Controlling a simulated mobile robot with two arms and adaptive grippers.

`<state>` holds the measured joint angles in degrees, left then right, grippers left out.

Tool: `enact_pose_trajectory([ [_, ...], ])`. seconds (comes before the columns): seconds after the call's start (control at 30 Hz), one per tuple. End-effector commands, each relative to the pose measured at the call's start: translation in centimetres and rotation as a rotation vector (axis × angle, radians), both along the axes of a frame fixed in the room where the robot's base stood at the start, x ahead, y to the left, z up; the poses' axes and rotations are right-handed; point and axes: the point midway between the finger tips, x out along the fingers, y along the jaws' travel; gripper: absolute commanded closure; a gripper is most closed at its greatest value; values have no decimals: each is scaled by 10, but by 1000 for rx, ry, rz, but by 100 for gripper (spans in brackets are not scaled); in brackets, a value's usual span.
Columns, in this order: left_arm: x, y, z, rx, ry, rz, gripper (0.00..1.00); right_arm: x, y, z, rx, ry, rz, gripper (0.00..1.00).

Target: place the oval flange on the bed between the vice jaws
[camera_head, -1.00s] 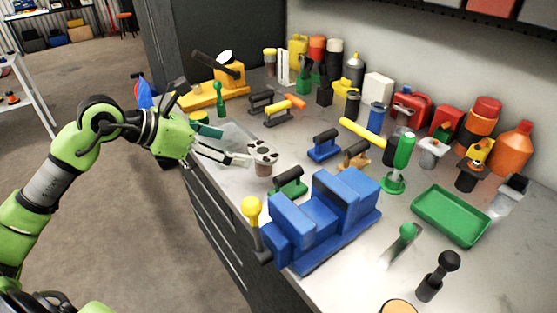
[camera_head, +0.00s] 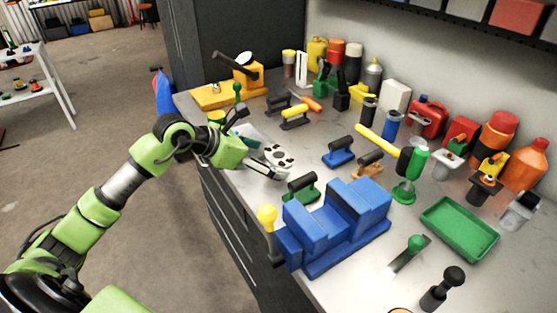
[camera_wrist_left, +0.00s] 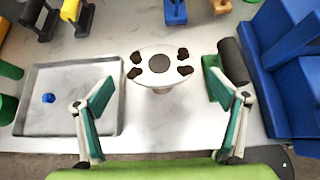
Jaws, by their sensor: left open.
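The oval flange (camera_head: 280,156) is a pale grey oval plate with a round centre hole and dark smaller holes. It also shows in the left wrist view (camera_wrist_left: 159,66), flat face up on the bench, with a short stub under it. My left gripper (camera_wrist_left: 160,86) is open and empty, its fingers apart on either side of the flange's near side. In the head view my left gripper (camera_head: 268,158) is low over the bench at the flange. The blue vice (camera_head: 335,225) stands to the right and nearer; its bed is mostly hidden between the jaws. My right gripper is not in view.
A green block with a black handle (camera_head: 302,186) stands between flange and vice, close to my right-hand finger in the wrist view. A shallow grey tray (camera_wrist_left: 68,100) holding a small blue piece lies left of the flange.

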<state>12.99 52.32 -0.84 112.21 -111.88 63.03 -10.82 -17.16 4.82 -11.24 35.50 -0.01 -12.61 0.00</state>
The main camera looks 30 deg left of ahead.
Motion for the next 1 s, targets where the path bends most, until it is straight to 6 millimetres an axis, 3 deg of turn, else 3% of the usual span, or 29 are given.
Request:
enact_pose_trajectory([
  [0.13,16,-11,-6,-5,1,-1,12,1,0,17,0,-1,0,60],
  [0.3,28,-16,-20,-3,1,0,12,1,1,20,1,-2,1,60],
  [0.53,28,-17,-22,-1,0,-1,12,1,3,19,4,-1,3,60],
  [0.57,28,-17,-22,-1,0,-1,14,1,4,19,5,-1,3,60],
  [0.77,28,-17,-22,-1,0,-1,66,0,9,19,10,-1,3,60],
  [0.83,29,-17,-20,-1,-4,-1,67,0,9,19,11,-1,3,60],
  [0.87,29,-17,-20,-1,-4,-1,72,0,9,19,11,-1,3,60],
  [1.0,29,-17,-20,-2,-3,0,73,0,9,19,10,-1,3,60],
])
